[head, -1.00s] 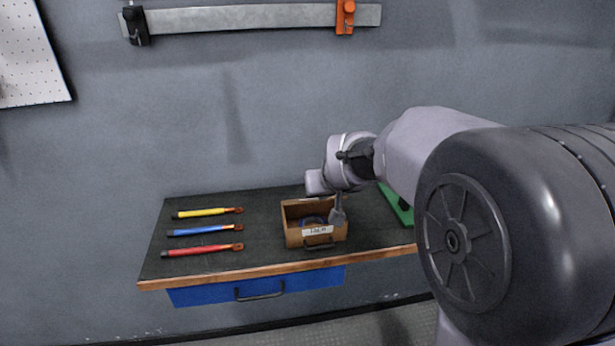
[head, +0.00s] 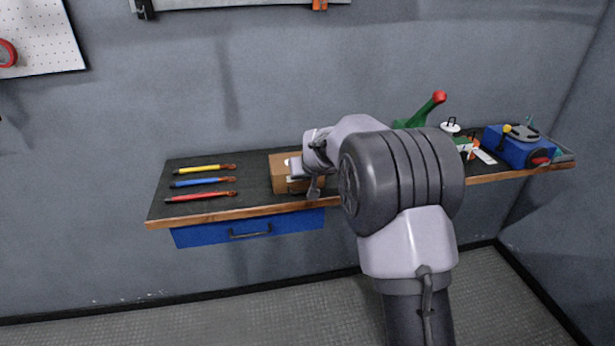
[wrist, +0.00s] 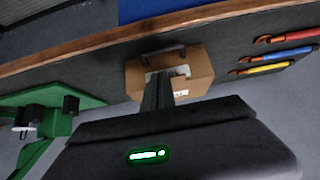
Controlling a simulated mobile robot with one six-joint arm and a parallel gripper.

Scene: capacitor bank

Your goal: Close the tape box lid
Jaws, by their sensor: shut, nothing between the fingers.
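The tape box (head: 283,180) is a small brown box with a dark front handle on the bench. My arm hides its right part in the head view. In the wrist view the tape box (wrist: 200,66) shows its handle side toward the top of the picture, with pale patches in its middle. I cannot tell how its lid stands. My gripper (head: 314,190) is shut and empty, at the box's right front in the head view. In the wrist view my gripper (wrist: 158,92) overlaps the box; I cannot tell if they touch.
Yellow (head: 200,169), blue (head: 198,182) and red (head: 196,196) handled tools lie left of the box. A green device (head: 418,115) and a blue case (head: 515,148) stand to the right. A blue drawer (head: 210,235) is under the bench edge. The floor in front is clear.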

